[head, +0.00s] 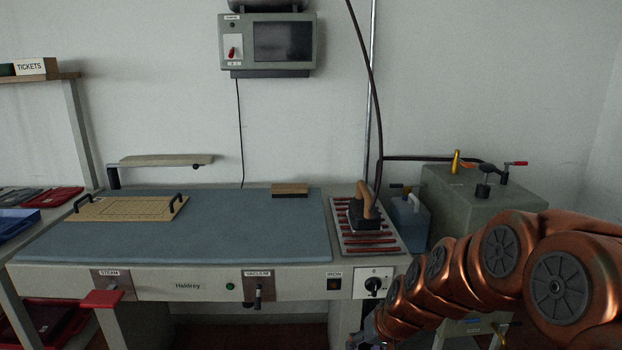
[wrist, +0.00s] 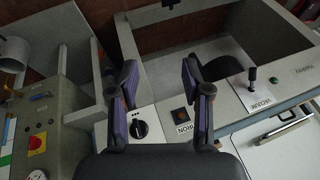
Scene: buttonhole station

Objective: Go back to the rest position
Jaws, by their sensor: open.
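My gripper (wrist: 158,82) is open in the wrist view, with its two dark fingers apart and nothing between them. Behind the fingers show the front panel's black knob (wrist: 139,129) and the iron switch (wrist: 181,116). In the head view my copper arm (head: 440,275) reaches from the right edge down to the bottom, in front of the station's right end. The gripper's end is mostly cut off at the bottom edge there. The ironing table (head: 250,235) has a blue-grey top, with the iron (head: 364,212) standing on a striped rest (head: 372,243) at its right.
A boiler box (head: 470,205) with valves and a blue can (head: 408,222) stand right of the table. A wooden template (head: 130,208) and a brush block (head: 290,190) lie on the top. The vacuum lever (head: 257,296) and red steam pedal (head: 101,299) stick out in front.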

